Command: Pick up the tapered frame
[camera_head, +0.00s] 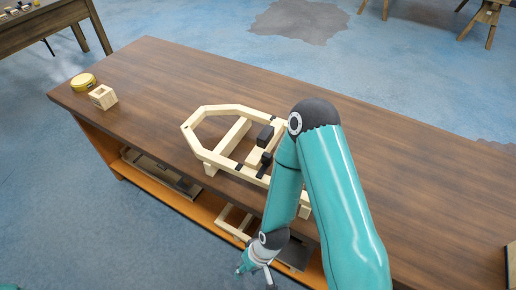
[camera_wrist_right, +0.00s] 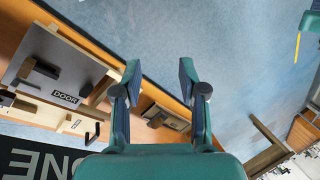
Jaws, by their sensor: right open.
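A pale wooden frame (camera_head: 195,142) with a tapered left end lies flat on the brown workbench (camera_head: 400,150). Its bars carry dark blocks, and my right arm hides its right part. My right gripper (camera_head: 256,274) hangs in front of the bench, low beside the shelf and well below the frame. In the right wrist view the gripper's two fingers (camera_wrist_right: 158,68) are apart with nothing between them. The tapered frame on the bench top cannot be made out in that view. My left gripper is out of sight.
A yellow round object (camera_head: 83,81) and a small wooden box (camera_head: 102,97) stand at the bench's left end. The orange-edged lower shelf (camera_head: 140,183) holds grey panels and a wooden frame (camera_head: 236,221). A panel labelled DOOR (camera_wrist_right: 62,75) shows in the wrist view.

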